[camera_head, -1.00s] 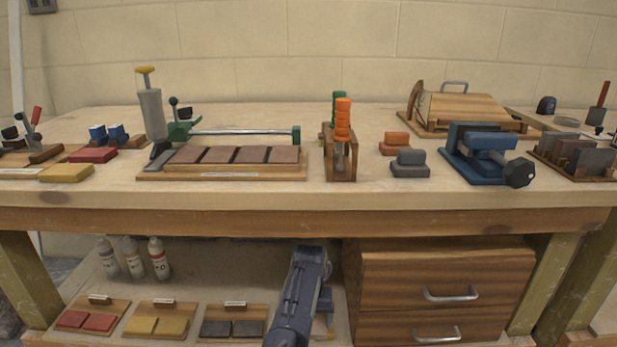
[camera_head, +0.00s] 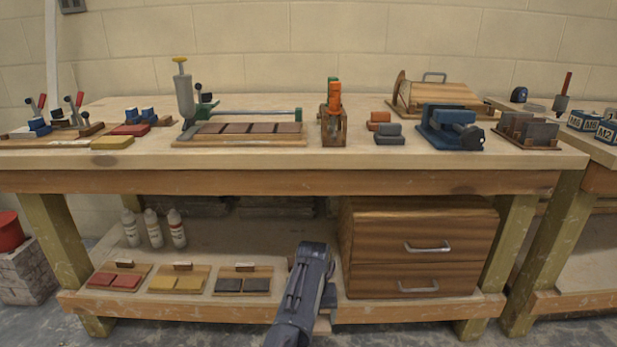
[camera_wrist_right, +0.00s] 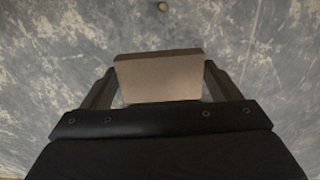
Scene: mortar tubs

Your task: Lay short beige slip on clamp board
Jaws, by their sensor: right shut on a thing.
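The short beige slip (camera_wrist_right: 160,76) is a small flat block between the two fingers of my right gripper (camera_wrist_right: 160,86) in the right wrist view. The gripper is shut on it, with grey floor below. In the head view my right forearm shows at the bottom middle, in front of the bench, and hides most of its gripper. The likely clamp board (camera_head: 80,130) lies at the far left of the bench top, with upright red-handled clamps and blue blocks on it. Which board there is which is hard to tell. My left gripper is not in view.
The long bench (camera_head: 300,160) has a tile-press board (camera_head: 240,141), a blue vise (camera_head: 448,128) and red and yellow blocks on top. Bottles, slip trays and a drawer cabinet (camera_head: 420,245) fill the lower shelf. A red bucket (camera_head: 8,235) stands at the left.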

